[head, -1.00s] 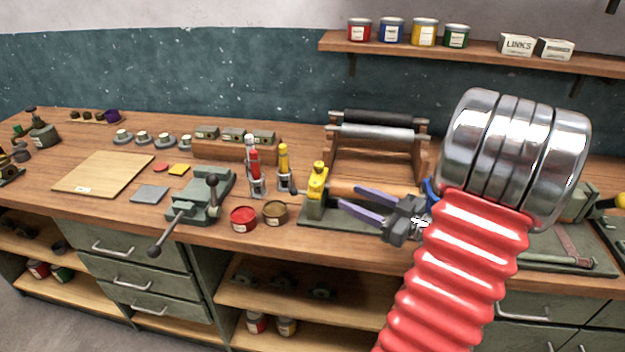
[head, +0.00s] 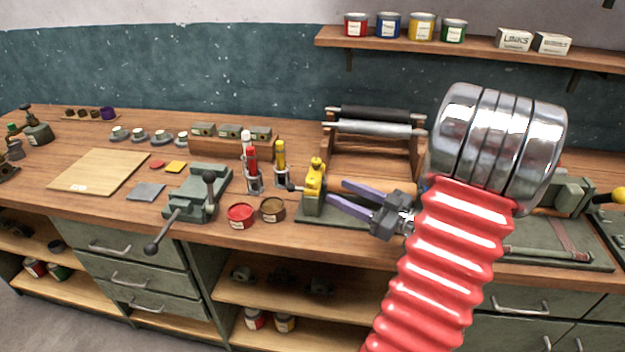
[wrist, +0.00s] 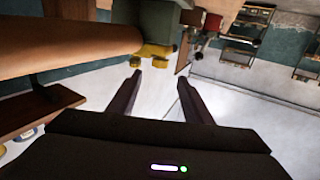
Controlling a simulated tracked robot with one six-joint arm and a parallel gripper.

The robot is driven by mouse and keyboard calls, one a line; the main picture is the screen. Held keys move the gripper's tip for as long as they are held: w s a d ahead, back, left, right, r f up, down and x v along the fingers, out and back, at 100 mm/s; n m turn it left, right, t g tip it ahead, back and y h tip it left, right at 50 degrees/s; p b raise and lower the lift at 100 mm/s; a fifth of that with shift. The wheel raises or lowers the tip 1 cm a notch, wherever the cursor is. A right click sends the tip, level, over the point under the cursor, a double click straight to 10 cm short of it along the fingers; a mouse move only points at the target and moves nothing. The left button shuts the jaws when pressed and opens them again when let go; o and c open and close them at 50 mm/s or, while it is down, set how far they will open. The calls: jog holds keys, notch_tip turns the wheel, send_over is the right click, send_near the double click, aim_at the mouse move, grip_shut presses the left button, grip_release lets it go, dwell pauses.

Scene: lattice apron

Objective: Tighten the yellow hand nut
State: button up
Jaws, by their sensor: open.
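The yellow hand nut (head: 315,178) shows in the head view as a lobed yellow piece on a small green stand (head: 312,205), at the left end of a wooden roller. In the wrist view, yellow lobes (wrist: 153,50) show under the green block, just beyond my fingertips. My gripper (head: 335,191) is open, with two purple-grey fingers reaching left towards the nut. In the wrist view my gripper (wrist: 160,76) has nothing between its fingers. The fingers look apart from the nut. My red arm sleeve and metal joint hide part of the fixture to the right.
A red open tin (head: 240,215) and a brown open tin (head: 272,209) stand just left of the stand. Red and yellow bottles (head: 280,160) stand behind them. A green vise (head: 197,197) is farther left. A roller rack (head: 375,145) stands behind my gripper.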

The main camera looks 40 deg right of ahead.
aim_at(318, 181)
jog(key=x, duration=1)
jog(key=shift+w, duration=0.15)
jog(key=shift+c, duration=0.4)
jog(key=c, duration=1)
